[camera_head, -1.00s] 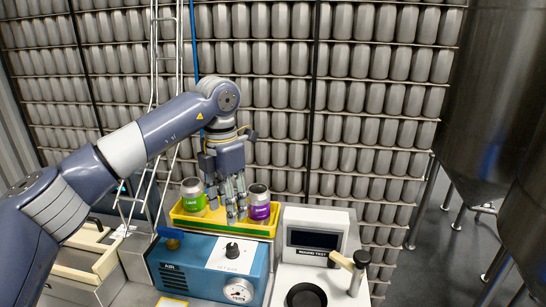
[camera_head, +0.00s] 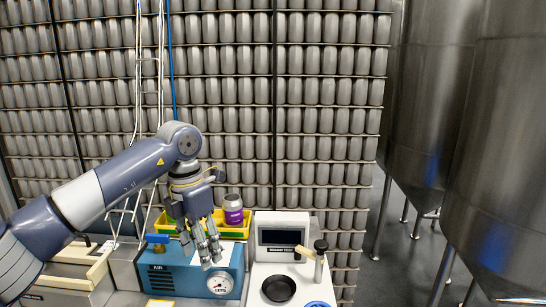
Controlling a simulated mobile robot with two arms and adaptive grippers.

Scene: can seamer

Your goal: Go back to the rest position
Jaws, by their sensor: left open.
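My left arm comes in from the left, and my left gripper (camera_head: 203,252) points down, open and empty. In the picture it is in front of the blue air unit and the left part of the yellow tray (camera_head: 236,231). A purple can (camera_head: 233,210) stands in the tray, to the right of the gripper and apart from it. A green can in the tray is mostly hidden behind my gripper and wrist. My right gripper is not in view.
The blue air unit (camera_head: 160,279) has a gauge (camera_head: 220,284) on its front. To its right stands a white machine (camera_head: 258,272) with a screen (camera_head: 282,238) and a black round plate (camera_head: 278,289). Racks of grey cans fill the back. Large steel tanks (camera_head: 500,160) stand at the right.

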